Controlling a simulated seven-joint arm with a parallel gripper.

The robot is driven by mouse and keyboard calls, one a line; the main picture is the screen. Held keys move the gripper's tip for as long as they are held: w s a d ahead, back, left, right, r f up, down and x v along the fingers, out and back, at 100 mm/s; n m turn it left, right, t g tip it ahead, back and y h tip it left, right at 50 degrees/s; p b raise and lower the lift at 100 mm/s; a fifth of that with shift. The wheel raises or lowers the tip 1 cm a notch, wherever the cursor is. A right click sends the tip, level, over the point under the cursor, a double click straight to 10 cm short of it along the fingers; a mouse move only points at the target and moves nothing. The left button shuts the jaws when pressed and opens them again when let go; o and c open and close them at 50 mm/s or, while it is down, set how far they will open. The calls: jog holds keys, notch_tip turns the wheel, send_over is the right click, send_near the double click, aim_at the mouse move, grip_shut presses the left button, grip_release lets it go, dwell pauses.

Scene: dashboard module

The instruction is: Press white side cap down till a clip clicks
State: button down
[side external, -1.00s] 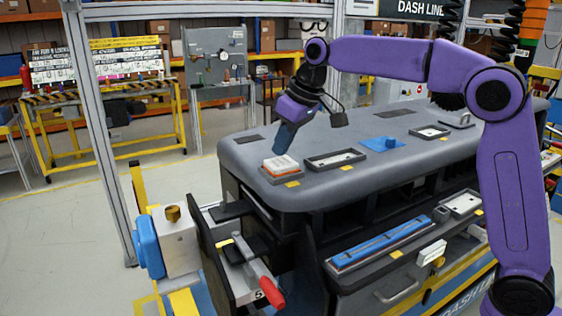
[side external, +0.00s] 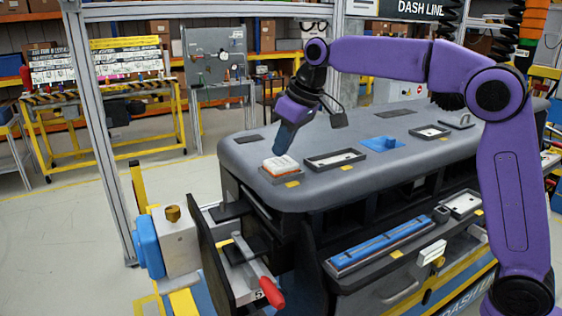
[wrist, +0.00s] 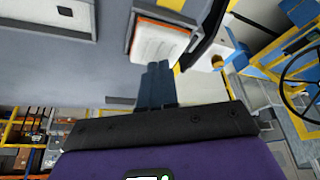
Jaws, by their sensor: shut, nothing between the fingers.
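The white side cap (side external: 279,163) sits in a grey framed seat (side external: 282,175) at the near left end of the dashboard top. An orange edge shows around it. In the wrist view, the cap (wrist: 158,45) lies just beyond my fingertips, with an orange strip on its far side. My gripper (side external: 279,151) points down at the cap's far edge, its fingers closed together and holding nothing. The closed fingertips (wrist: 158,66) are at the cap's near edge in the wrist view. I cannot tell whether they touch it. The clips are not visible.
A grey tray with a white insert (side external: 335,160), a blue block on a pad (side external: 383,143) and another tray (side external: 430,132) stand further along the dashboard top (side external: 240,160). A red-handled lever clamp (side external: 271,292) is at the front left. Bare top lies between the parts.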

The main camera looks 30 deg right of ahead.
jog(key=shift+f, duration=1.05)
dwell(1.4)
notch_tip(320, 180, up, 8)
jog(key=shift+r, duration=0.15)
dwell(0.7)
